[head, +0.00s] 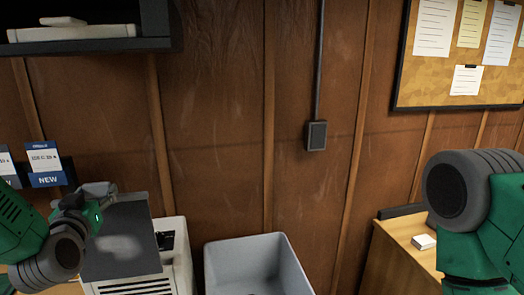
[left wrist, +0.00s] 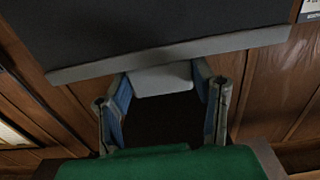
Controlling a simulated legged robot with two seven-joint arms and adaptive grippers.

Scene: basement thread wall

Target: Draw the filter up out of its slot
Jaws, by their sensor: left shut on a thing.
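The filter (head: 125,240), a dark grey panel, stands raised at the lower left of the head view, in front of part of the white machine (head: 178,262). My left gripper (head: 98,192) is at the filter's top edge. In the left wrist view, the gripper (left wrist: 162,78) is shut on a light grey tab at the rim of the filter (left wrist: 150,25). Whether the filter's lower edge is still inside the slot cannot be told; the panel hides much of the machine's top. My right arm shows at the right, but its gripper is out of view.
A grey open bin (head: 248,252) stands right of the machine. A wooden desk (head: 400,262) with a small white block (head: 424,241) is farther right. A dark shelf (head: 95,45) hangs at upper left. Small blue-and-white cards (head: 45,160) stand behind my left arm.

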